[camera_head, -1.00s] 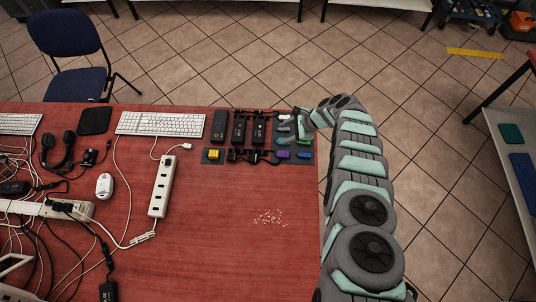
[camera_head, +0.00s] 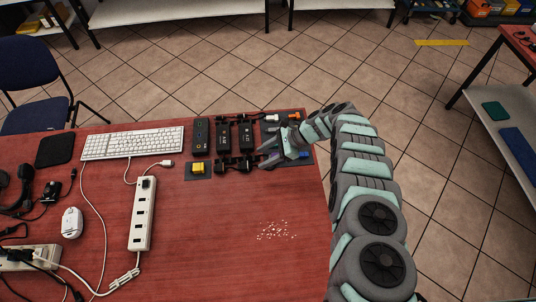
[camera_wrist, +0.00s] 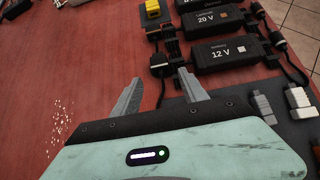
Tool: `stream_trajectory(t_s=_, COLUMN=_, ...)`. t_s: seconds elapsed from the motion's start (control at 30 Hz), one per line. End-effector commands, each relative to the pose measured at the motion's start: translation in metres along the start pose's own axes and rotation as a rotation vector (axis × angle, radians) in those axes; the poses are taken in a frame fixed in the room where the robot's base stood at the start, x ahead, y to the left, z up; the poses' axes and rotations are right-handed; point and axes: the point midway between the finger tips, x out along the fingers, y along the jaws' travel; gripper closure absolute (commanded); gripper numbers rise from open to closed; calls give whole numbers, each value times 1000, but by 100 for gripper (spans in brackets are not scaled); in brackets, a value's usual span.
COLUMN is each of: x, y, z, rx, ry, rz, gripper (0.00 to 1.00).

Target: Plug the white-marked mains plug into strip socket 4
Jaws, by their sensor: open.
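A white-ended connector (camera_head: 271,117) lies at the mat's back; pale connectors also show at the right of the wrist view (camera_wrist: 297,97).
Adapters marked 20 V (camera_wrist: 209,20) and 12 V (camera_wrist: 222,52) stand beside the fingers. A keyboard (camera_head: 133,143), mouse (camera_head: 72,222) and loose cables lie left. Red table between strip and mat is mostly clear.

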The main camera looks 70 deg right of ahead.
Motion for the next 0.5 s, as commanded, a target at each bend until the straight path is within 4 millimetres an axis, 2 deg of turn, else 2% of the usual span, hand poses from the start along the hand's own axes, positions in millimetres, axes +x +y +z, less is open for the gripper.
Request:
stream_trajectory(t_s=0.3, x=42, y=2, z=-1, rx=0, ry=-1, rz=4, gripper=49)
stream_trajectory(t_s=0.5, x=62, y=1, z=-1, rx=0, ry=-1, rz=3, gripper=49)
